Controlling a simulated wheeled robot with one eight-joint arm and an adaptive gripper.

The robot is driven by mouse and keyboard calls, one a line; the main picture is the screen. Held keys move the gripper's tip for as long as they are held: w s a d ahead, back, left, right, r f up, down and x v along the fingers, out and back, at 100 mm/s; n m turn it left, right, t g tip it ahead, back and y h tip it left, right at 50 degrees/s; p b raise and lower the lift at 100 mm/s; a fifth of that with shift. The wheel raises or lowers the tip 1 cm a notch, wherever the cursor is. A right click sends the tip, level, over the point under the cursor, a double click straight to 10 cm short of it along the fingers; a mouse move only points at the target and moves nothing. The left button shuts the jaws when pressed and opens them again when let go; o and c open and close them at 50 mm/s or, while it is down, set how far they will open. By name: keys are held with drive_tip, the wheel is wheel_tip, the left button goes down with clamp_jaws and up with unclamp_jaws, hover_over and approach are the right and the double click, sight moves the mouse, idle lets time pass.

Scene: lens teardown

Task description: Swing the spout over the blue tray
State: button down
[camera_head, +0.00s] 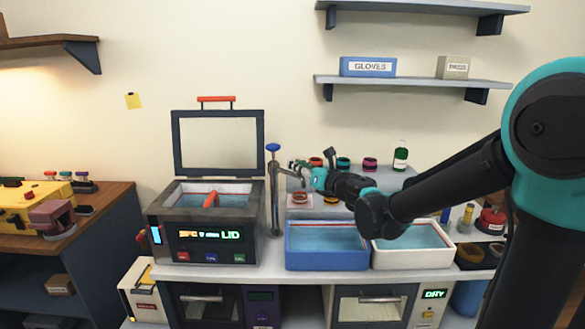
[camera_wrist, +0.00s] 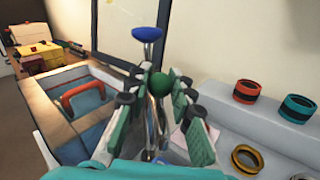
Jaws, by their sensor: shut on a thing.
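The tap is a grey metal post (camera_head: 274,205) with a blue knob on top, between the lidded machine and the blue tray. The blue knob also shows in the wrist view (camera_wrist: 147,34). A metal spout (camera_head: 287,172) runs from the post toward my gripper (camera_head: 299,166). The blue tray (camera_head: 326,260) holds liquid and stands right of the post, below and in front of my gripper. In the wrist view my gripper (camera_wrist: 160,95) has its green-padded fingers either side of a dark green ball (camera_wrist: 160,83) on the spout. Exactly where the spout's outlet points is hidden.
The machine (camera_head: 205,225) with its raised framed lid (camera_head: 218,143) stands left of the post. A white tray (camera_head: 413,257) adjoins the blue tray on the right. Coloured rings, including a red one (camera_wrist: 246,91), sit on a raised step behind.

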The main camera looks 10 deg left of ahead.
drive_tip(key=shift+w+d+n+g+y, duration=0.35)
drive_tip(key=shift+w+n+g+y, duration=0.5)
drive_tip(key=shift+g, duration=0.25)
drive_tip(key=c, duration=1.3)
unclamp_jaws()
drive_tip(key=v, duration=1.2)
drive_tip(key=shift+w+r, duration=0.1)
